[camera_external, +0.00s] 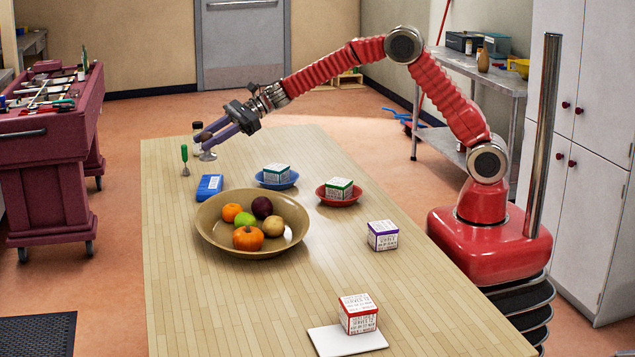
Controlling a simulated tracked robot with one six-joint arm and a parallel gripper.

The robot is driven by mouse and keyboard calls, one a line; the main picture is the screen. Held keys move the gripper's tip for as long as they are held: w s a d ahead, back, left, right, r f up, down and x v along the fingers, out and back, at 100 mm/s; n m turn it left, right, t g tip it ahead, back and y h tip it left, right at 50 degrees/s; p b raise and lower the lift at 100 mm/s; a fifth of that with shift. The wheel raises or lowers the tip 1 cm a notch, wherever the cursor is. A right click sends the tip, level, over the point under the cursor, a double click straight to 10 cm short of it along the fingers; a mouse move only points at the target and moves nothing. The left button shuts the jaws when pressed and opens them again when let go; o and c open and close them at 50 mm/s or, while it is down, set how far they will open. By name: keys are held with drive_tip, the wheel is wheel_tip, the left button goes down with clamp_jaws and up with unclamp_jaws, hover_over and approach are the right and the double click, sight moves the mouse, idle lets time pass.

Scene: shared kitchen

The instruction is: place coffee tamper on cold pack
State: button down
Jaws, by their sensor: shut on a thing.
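My gripper (214,136), with purple fingers, is shut on the coffee tamper (208,156) above the far left part of the table. The tamper's silver base shows below the fingers, and its handle is partly hidden by them. The blue cold pack (209,187) lies flat on the table, below the tamper in the picture and nearer the camera. The tamper is apart from the pack.
A green-handled tool (184,155) stands left of the gripper. A dark-capped bottle (197,127) is close behind the fingers. A large fruit bowl (222,238) sits nearer the camera. Boxes stand on a blue plate (262,184), a red plate (323,198) and a white board (330,343).

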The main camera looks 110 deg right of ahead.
drive_tip(key=shift+f, duration=1.65)
drive_tip(key=shift+f, duration=0.1)
drive_tip(key=shift+f, duration=1.8)
drive_tip(key=c, duration=1.3)
unclamp_jaws()
drive_tip(key=shift+f, duration=0.1)
drive_tip(key=shift+c, duration=0.2)
drive_tip(key=v, duration=1.2)
